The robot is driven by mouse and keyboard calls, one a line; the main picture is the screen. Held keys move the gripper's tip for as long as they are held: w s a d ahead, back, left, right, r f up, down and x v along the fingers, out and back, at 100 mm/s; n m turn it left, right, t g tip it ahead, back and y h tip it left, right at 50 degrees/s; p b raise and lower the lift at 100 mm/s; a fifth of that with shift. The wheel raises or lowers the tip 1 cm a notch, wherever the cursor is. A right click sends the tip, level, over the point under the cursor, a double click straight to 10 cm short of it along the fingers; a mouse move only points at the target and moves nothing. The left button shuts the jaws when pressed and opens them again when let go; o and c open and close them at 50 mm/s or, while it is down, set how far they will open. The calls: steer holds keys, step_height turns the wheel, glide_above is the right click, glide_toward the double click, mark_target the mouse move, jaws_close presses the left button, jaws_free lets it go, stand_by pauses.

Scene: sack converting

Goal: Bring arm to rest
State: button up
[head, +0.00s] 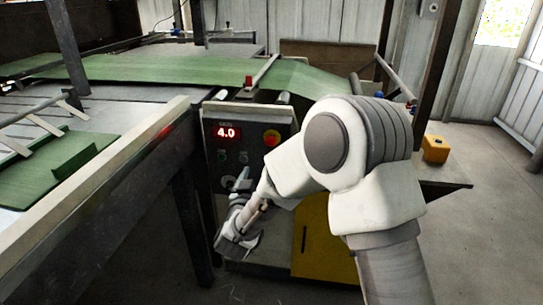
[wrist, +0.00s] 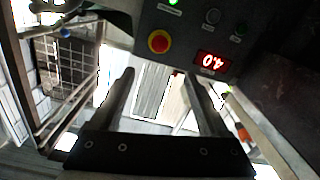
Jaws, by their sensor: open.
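My arm (head: 365,160) is white and grey. It reaches in from the lower right of the head view and bends down in front of the control panel (head: 245,140). Its small wrist end hangs below the panel's buttons, and the fingers are hard to make out there. In the wrist view my gripper (wrist: 158,85) is open, with two dark fingers well apart and nothing between them. The panel appears upside down beyond the fingertips, with a red display (wrist: 212,61) reading 4.0 and a red button on yellow (wrist: 159,41).
A machine bed with green sheet (head: 180,72) runs across the back. A light rail (head: 95,200) and dark legs stand left of my arm. A yellow cabinet (head: 320,240) is close behind the arm. A yellow box (head: 435,148) sits at right, with open floor beyond.

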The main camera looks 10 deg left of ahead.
steer(key=s+d+r+n+g+y, duration=0.1)
steer(key=s+d+r+g+y, duration=0.15)
steer(key=d+r, duration=0.3)
steer(key=s+d+r+g+y, duration=0.1)
steer(key=s+d+r+g, duration=0.2)
steer(key=d+r, duration=0.25)
steer(key=s+d+f+m+g+h, duration=0.1)
steer(key=s+d+m+g+h, duration=0.15)
steer(key=s+d, duration=0.85)
steer(key=s+d+f+m+g+h, duration=0.1)
steer(key=s+d+g, duration=0.45)
steer(key=s, duration=0.95)
step_height(320, 180, up, 20)
steer(key=d+t+p, duration=0.1)
steer(key=p, duration=1.9)
steer(key=shift+w+d, duration=0.15)
steer(key=shift+d, duration=0.1)
steer(key=shift+f, duration=0.15)
